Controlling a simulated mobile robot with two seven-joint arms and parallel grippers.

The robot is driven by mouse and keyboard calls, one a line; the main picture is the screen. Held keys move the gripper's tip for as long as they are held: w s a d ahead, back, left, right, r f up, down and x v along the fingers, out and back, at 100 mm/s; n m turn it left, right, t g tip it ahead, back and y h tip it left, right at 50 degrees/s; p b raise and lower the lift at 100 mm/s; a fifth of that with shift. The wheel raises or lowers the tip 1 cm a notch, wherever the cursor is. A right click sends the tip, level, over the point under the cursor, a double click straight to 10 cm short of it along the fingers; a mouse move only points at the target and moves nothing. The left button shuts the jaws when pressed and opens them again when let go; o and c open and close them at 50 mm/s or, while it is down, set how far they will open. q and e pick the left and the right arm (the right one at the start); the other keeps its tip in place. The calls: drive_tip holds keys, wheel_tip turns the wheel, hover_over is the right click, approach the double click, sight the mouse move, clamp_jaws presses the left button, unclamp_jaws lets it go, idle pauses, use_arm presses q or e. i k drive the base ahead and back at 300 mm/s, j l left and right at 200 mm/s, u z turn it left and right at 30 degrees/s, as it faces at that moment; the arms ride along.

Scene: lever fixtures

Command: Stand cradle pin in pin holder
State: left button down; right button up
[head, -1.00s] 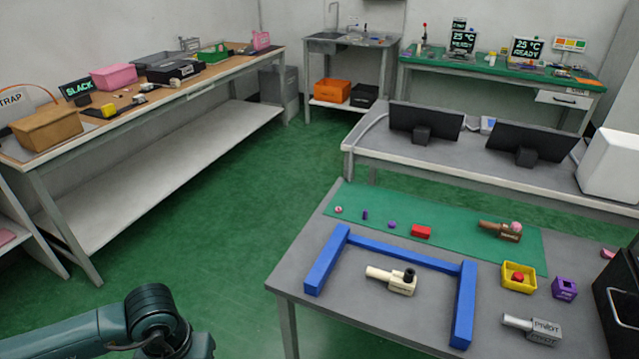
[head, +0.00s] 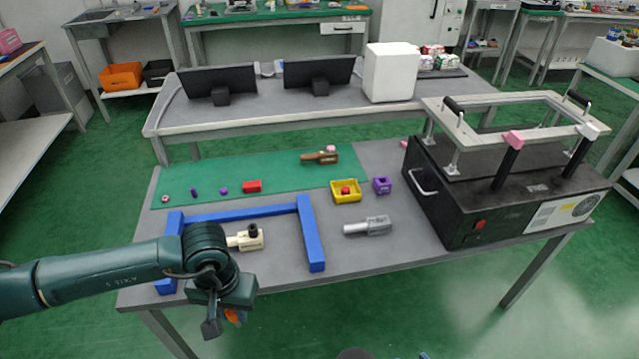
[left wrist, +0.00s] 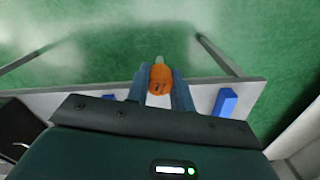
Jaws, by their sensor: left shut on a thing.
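My left gripper (head: 228,318) hangs low in front of the table's front-left edge, outside the blue frame. It is shut on an orange piece (head: 235,316), which I take to be the cradle pin. In the left wrist view the orange piece (left wrist: 160,79) sits between the two fingers, with a pale tip beyond it and a whitish part nearer the palm. A small purple block (head: 382,185) with an opening on top, which may be the pin holder, stands on the table beside a yellow tray. My right gripper is not in view.
A blue frame (head: 311,240) surrounds a cream lever fixture (head: 246,238). A grey fixture (head: 368,226), yellow tray (head: 345,197) and red block (head: 252,186) are on the table (head: 345,258). A large black box (head: 450,205) stands at right.

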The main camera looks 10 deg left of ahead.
sight(381, 189)
drive_tip(key=i+l+z, duration=0.5)
drive_tip(key=i+l, duration=0.25)
drive_tip(key=i, duration=0.2)
drive_tip(key=i+l, duration=0.3)
drive_tip(key=i, duration=0.15)
